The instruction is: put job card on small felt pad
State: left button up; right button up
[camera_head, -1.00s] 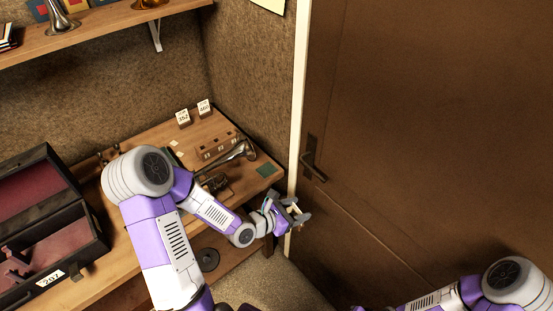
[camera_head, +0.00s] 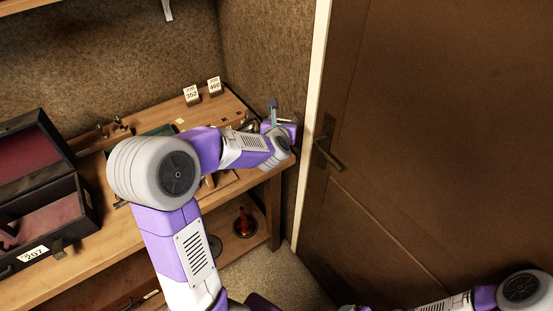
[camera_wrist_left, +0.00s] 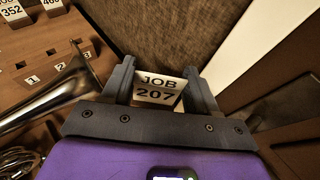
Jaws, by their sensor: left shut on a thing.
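The job card (camera_wrist_left: 157,90), a white card reading "JOB 207", is between the two dark fingers of my left gripper (camera_wrist_left: 160,88) in the left wrist view. The gripper is shut on it. I cannot make out the small felt pad in either current view; my arm and gripper cover that end of the bench. My right gripper is out of view.
The workbench (camera_head: 110,245) holds an open dark case (camera_head: 35,258) labelled 207 at left. Number cards 352 (camera_head: 191,95) and 460 (camera_head: 214,86) stand at the back. The door (camera_head: 440,150) is close right.

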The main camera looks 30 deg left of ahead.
pick_arm(q)
jog(key=shift+r, duration=0.1)
notch_tip(320, 180, down, 5)
jog(key=shift+a+f+b, duration=0.15)
jog(key=shift+f+b, duration=0.05)
jog(key=shift+b, duration=0.7)
jog(key=shift+f+b, duration=0.4)
jog(key=shift+f, duration=1.75)
jog(key=shift+f+b, duration=0.2)
jog(key=shift+b, duration=0.1)
jog(key=o, duration=1.2)
jog(key=shift+r, duration=0.1)
